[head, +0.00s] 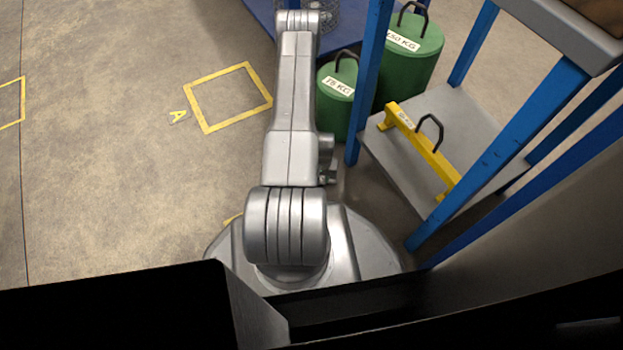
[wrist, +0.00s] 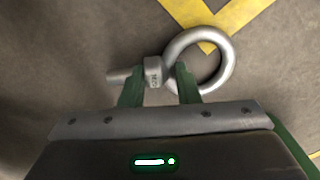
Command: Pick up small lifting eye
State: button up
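In the wrist view, the small lifting eye (wrist: 224,62) is a grey metal ring with a collar and a short shank pointing left. A small marking shows on the collar. My gripper (wrist: 160,67) has two green fingers, one on each side of the collar. The left finger crosses the shank and the right finger overlaps the inner left side of the ring. I cannot tell whether the fingers press on it, or whether it touches the floor. In the head view, the fingers and lifting eye are not visible; my arm reaches toward the top.
A yellow floor line (wrist: 240,25) runs near the ring. In the head view, green weights (head: 333,118) (head: 408,65) stand right of my arm, beside a blue-framed rack (head: 370,75). A yellow lifting beam (head: 425,152) lies on its lower shelf (head: 470,120). Floor to the left is clear.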

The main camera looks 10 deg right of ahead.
grip_shut()
notch_tip(320, 180, up, 10)
jog(key=p, duration=0.4)
dwell(0.9)
